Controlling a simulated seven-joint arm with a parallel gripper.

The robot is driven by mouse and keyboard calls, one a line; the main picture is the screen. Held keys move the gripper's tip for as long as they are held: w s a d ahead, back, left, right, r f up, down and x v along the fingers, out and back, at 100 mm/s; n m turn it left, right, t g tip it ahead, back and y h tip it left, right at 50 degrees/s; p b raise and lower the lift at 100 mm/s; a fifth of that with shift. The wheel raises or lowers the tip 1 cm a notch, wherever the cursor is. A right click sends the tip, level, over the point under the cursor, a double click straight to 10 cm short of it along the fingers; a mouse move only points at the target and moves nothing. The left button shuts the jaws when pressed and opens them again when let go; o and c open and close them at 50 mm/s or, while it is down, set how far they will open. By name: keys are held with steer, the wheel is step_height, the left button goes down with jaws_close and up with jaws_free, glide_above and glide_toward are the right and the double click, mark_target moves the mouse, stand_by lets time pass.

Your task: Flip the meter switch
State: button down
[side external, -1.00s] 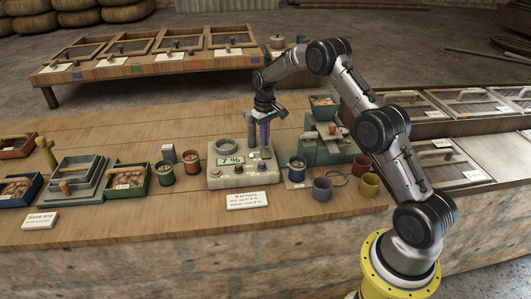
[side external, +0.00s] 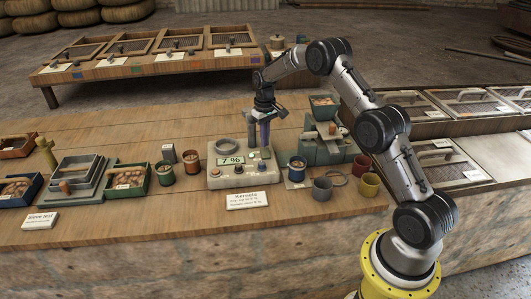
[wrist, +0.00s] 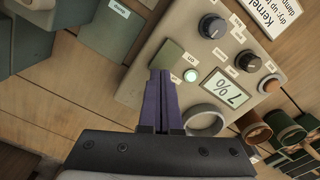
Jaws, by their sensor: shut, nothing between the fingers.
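The meter (side external: 243,176) is a beige box on the wooden bench, with a display (side external: 231,161) reading 7 %. The display shows rotated in the wrist view (wrist: 227,95). A green rocker-like piece (wrist: 171,53), probably the switch, sits near an "on" label (wrist: 191,58) and a lit pale-green lamp (wrist: 192,76). My gripper (wrist: 161,73) has purple fingers, closed together and empty. Its tips are at the near edge of the green piece and partly cover it; I cannot tell whether they touch. In the side view my gripper (side external: 260,145) points down over the meter's back right.
The meter also carries dark knobs (wrist: 212,26), an orange button (wrist: 269,84) and a grey ring (wrist: 204,120). Cups, including a blue one (side external: 297,169), and a green-grey machine (side external: 326,146) stand to the right. Small pots (side external: 191,160) and trays stand left.

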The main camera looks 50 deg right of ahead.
mark_target(265, 150)
steer(key=shift+f, duration=0.95)
stand_by(0.9)
steer(key=shift+r, duration=3.5)
